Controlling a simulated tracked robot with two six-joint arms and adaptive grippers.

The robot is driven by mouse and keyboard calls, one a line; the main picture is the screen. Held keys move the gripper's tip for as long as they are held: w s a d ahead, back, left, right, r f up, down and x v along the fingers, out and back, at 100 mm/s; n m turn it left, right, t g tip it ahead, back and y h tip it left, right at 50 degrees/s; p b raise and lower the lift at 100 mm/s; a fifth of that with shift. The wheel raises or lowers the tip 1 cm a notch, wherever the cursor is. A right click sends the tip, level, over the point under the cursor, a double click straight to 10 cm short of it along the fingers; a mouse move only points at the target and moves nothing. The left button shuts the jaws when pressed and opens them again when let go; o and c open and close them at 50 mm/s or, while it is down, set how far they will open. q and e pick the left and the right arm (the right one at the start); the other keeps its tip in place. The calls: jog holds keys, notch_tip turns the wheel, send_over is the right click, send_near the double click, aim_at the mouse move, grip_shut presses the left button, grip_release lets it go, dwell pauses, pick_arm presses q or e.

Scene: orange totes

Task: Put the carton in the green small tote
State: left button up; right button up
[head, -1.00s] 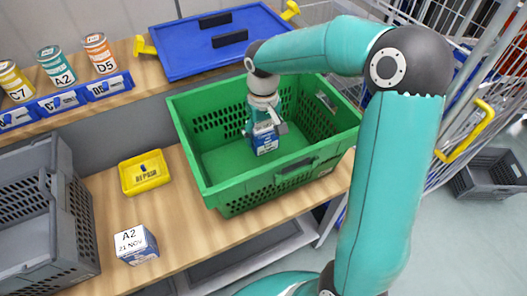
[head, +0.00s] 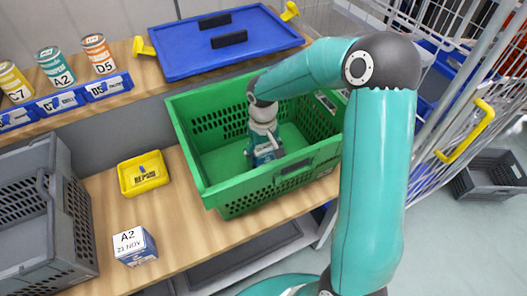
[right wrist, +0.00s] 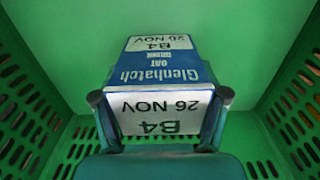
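The green tote (head: 207,179) stands on the wooden table in the middle of the head view. My right gripper (head: 265,156) reaches down inside it. The blue and white carton (right wrist: 165,72), labelled Glenhatch oat drink, B4, 26 NOV, is between the fingers of my right gripper (right wrist: 160,98) in the right wrist view. The fingers are against its two sides. Green tote walls surround it there. In the head view the carton is mostly hidden by the gripper, so I cannot tell whether it touches the tote floor. My left gripper is out of view.
Another carton (head: 135,246), labelled A2 21 NOV, stands on the table by a yellow bin (head: 143,174). A grey crate (head: 77,215) is at the left. A blue lid (head: 224,40) and cans (head: 55,66) sit on the shelf behind. A wire cage (head: 425,150) is at the right.

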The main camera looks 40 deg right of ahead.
jog(key=o, duration=0.4)
jog(key=shift+r, duration=0.1)
notch_tip(320, 180, up, 12)
jog(key=shift+p, duration=0.45)
dwell(0.4)
